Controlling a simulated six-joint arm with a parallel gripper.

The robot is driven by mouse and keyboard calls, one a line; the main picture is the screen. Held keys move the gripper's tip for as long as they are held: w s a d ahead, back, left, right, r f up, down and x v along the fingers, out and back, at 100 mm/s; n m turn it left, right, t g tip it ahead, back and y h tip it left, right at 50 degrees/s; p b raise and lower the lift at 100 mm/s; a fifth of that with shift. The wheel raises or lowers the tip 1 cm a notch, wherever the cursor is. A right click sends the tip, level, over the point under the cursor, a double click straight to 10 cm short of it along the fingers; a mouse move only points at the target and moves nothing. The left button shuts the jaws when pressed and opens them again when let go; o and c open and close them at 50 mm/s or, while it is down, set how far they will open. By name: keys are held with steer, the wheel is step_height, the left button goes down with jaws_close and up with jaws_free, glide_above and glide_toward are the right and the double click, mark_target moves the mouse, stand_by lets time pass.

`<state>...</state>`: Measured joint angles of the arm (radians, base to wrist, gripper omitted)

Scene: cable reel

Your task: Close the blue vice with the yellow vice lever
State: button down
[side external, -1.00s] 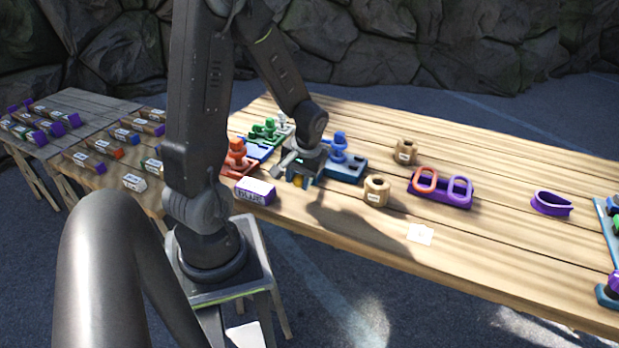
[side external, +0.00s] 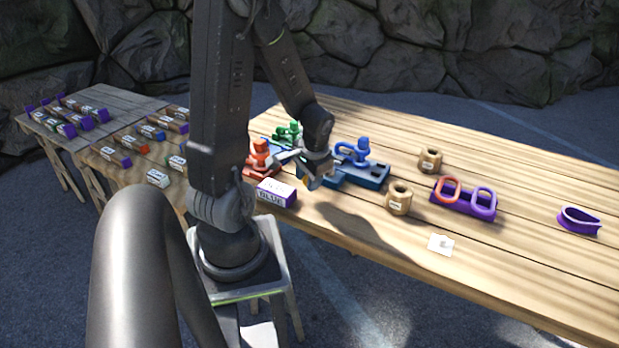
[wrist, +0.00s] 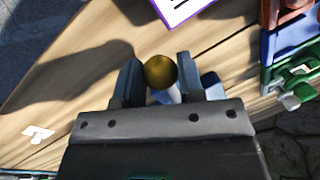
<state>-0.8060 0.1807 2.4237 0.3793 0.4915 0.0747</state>
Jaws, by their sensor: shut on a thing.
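The blue vice (side external: 372,174) sits on the wooden table, just right of my gripper (side external: 316,183) in the side view. In the wrist view, a round yellow knob (wrist: 160,71), the end of the vice lever, sits between the two fingers of my gripper (wrist: 158,80). My gripper is shut on this lever. A little blue (wrist: 211,84) of the vice shows behind the right finger. The gripper hides most of the lever and the near end of the vice, so I cannot tell the gap between its jaws.
A white and purple box marked BLUE (side external: 276,193) lies close left of my gripper. Red (side external: 260,156) and green (side external: 288,133) vices stand behind it. Tan spools (side external: 398,198), a purple holder with rings (side external: 465,199) and a white card (side external: 440,245) are to the right. The front middle is clear.

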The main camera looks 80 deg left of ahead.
steer(key=shift+a, duration=0.1)
steer(key=c, duration=0.8)
jaws_free()
steer(key=shift+o, duration=0.2)
step_height(320, 180, up, 14)
steer(key=w+d, duration=0.1)
steer(key=d, duration=0.1)
steer(key=shift+d+f, duration=0.2)
steer(key=shift+d, duration=0.1)
steer(key=d+r+m+t+h, duration=0.1)
steer(key=d+r+m+t, duration=0.1)
steer(key=d, duration=0.8)
steer(key=d+r+m+t+h, duration=0.1)
steer(key=d+r+t, duration=0.3)
steer(key=d, duration=0.7)
steer(key=shift+s+r+m, duration=0.25)
steer(key=shift+m, duration=0.55)
